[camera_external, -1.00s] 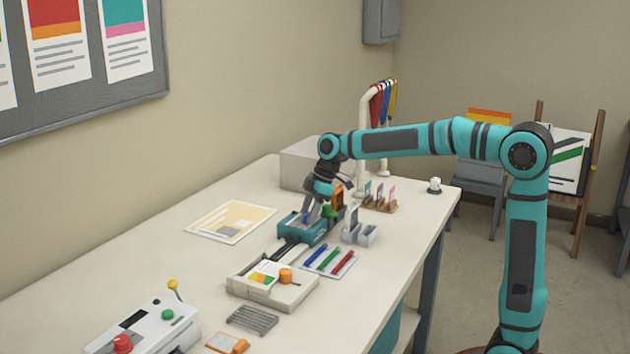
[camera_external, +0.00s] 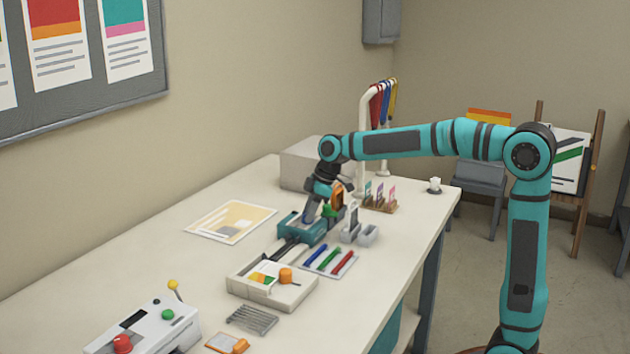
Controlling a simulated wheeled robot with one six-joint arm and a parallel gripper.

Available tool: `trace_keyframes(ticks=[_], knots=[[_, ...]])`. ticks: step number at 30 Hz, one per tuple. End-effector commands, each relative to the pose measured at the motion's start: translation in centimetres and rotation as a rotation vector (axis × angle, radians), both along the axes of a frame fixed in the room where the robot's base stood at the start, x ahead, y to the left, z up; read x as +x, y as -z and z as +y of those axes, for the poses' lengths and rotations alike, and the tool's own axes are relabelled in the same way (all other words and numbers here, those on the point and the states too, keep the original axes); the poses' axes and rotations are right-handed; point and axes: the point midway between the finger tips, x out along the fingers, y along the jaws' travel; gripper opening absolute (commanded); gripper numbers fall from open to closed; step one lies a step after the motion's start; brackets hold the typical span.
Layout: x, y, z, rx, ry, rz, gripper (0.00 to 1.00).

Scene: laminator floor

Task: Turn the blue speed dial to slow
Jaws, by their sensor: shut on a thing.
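A teal laminator (camera_external: 303,228) sits on the white table (camera_external: 150,245), toward its far end. My gripper (camera_external: 310,216) points down onto the top of the laminator, where the blue speed dial is hardly visible between and behind the fingers. The gripper is shut on the dial. The dial's pointer and its slow mark are too small or hidden to read. A green knob (camera_external: 329,210) and an orange part show just right of my gripper.
Close by stand a grey-white holder (camera_external: 367,235), a tray with blue, green and red pens (camera_external: 343,266) and a rack of small cards (camera_external: 380,206). A cream box with an orange knob (camera_external: 271,291) is in front. A pale sheet (camera_external: 231,222) lies left; a grey box (camera_external: 297,165) stands behind.

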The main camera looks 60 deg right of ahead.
Motion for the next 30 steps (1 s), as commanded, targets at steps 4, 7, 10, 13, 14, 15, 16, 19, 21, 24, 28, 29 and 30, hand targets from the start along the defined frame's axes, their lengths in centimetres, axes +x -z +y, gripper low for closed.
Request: trace_keyframes(ticks=[4,7,10,13,14,15,16,19,21,24,28,29,30], knots=[[-0.08,0.01,0.09,-0.001,0.111,-0.001,0.1],[-0.11,-0.02,0.2,-0.001,0.201,-0.001,0.1],[-0.14,0.03,0.26,0.0,0.297,0.0,0.1],[-0.14,0.07,0.3,-0.002,0.391,0.0,0.1],[-0.15,0.08,0.33,-0.001,0.419,0.0,0.1],[-0.15,0.07,0.37,-0.002,0.456,0.0,0.1],[-0.15,0.08,0.38,-0.001,0.484,0.0,0.1],[-0.13,0.07,0.39,-0.002,0.573,0.0,0.1],[-0.14,0.07,0.44,-0.002,0.632,0.0,0.1],[-0.13,0.08,0.5,-0.001,0.706,0.0,0.1],[-0.12,0.09,0.49,-0.001,0.789,0.0,0.1],[-0.12,0.09,0.49,-0.001,0.806,0.0,0.1],[-0.12,0.09,0.52,0.0,0.826,0.001,0.1]])
